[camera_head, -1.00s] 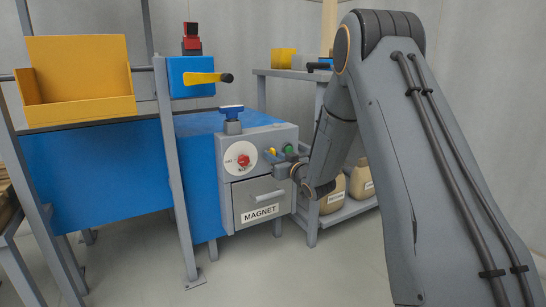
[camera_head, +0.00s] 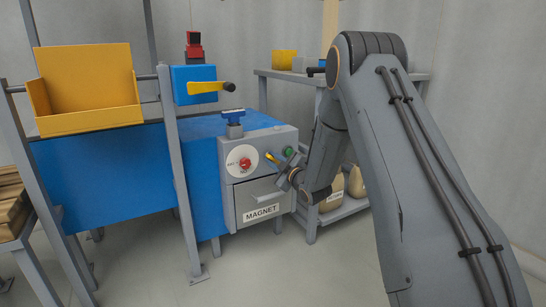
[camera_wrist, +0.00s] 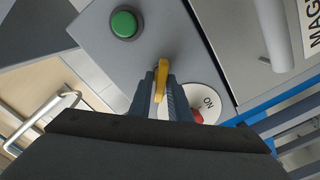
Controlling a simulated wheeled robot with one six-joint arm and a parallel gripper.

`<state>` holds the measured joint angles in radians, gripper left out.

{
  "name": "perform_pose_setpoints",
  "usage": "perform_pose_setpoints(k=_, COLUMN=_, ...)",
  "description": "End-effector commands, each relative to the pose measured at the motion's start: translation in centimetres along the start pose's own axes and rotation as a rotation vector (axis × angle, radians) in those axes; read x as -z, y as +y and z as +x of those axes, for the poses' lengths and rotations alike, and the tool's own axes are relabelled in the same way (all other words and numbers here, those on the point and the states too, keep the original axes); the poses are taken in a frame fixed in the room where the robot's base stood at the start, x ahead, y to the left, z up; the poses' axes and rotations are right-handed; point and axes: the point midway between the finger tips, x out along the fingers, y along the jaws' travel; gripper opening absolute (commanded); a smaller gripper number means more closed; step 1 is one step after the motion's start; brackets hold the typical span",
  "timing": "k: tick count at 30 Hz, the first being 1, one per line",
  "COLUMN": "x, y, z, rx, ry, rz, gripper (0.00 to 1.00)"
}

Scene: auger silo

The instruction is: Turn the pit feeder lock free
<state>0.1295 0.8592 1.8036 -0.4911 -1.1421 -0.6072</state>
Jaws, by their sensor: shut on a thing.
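A small yellow lever (camera_head: 270,157) is on the front of the grey control box (camera_head: 230,148), between the dial and the green button; I take it to be the feeder lock, though no label names it. In the wrist view the yellow lever (camera_wrist: 161,75) stands between my fingers. My gripper (camera_head: 285,168) is at the box front, and in the wrist view my gripper (camera_wrist: 159,88) is shut on the lever. The lever's lower end is partly hidden by the fingers.
A red knob on a white dial (camera_head: 242,159) lies left of the lever; a green button (camera_wrist: 125,24) is beside it. Below is a drawer marked MAGNET (camera_head: 260,198) with a bar handle. A blue T-handle (camera_head: 233,117) tops the box. A shelf (camera_head: 340,213) with sacks stands right.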

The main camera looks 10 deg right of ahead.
Motion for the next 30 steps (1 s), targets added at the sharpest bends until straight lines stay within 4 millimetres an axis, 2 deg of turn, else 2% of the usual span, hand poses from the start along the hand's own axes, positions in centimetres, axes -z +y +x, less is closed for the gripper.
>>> perform_pose_setpoints(k=18, x=-0.08, y=-0.36, z=-0.06, rx=0.002, ry=-0.001, rz=-0.546, gripper=0.00)
perform_pose_setpoints(k=30, x=-0.21, y=-0.56, z=-0.07, rx=0.003, ry=-0.001, rz=-0.730, gripper=0.00)
